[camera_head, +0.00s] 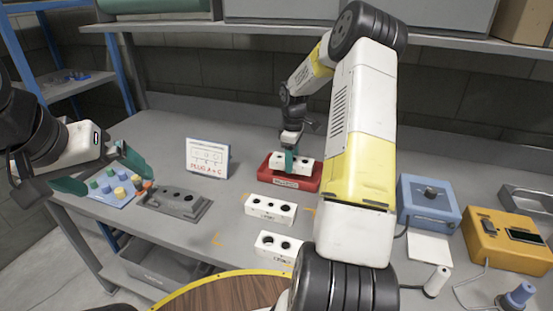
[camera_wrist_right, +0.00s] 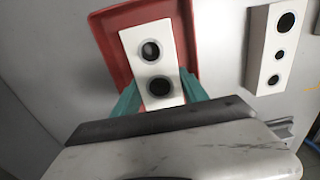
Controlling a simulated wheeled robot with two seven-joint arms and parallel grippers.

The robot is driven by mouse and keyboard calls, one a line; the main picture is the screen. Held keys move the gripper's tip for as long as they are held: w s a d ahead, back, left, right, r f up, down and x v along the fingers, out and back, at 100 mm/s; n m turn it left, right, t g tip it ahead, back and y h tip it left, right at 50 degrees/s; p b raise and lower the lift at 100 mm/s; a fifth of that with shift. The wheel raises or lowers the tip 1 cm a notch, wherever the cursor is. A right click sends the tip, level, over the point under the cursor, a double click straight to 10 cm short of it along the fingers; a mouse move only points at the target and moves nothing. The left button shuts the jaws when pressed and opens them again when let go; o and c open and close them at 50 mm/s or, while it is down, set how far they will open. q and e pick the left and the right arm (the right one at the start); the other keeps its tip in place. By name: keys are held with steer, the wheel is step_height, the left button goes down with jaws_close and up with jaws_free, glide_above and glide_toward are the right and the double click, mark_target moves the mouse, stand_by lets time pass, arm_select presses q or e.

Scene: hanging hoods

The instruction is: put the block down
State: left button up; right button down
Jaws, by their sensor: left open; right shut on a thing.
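My right gripper (camera_head: 291,157) is shut on a white block (camera_head: 304,167) with dark round holes. The block is over the red tray (camera_head: 266,174), with its ends toward left and right. In the right wrist view, the block (camera_wrist_right: 156,69) sits between the two teal fingers and overlaps the red tray (camera_wrist_right: 187,22). It looks roughly in line with the tray. I cannot tell whether it touches the tray floor. My left gripper (camera_head: 106,170) is open and empty at the left, with its teal fingers around the area of a blue peg tray.
Two more white blocks, one nearer the tray (camera_head: 270,218) and one further forward (camera_head: 262,246), lie on the grey bench. A grey holed fixture (camera_head: 174,208), the blue peg tray (camera_head: 112,201) and a sign (camera_head: 207,155) are left. Blue (camera_head: 428,208) and yellow (camera_head: 486,247) boxes stand right.

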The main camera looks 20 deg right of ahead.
steer(key=shift+w+d+f, duration=0.15)
steer(key=shift+w, duration=0.25)
steer(key=shift+f, duration=1.6)
steer(key=shift+f, duration=0.1)
steer(key=c, duration=0.6)
jaws_free()
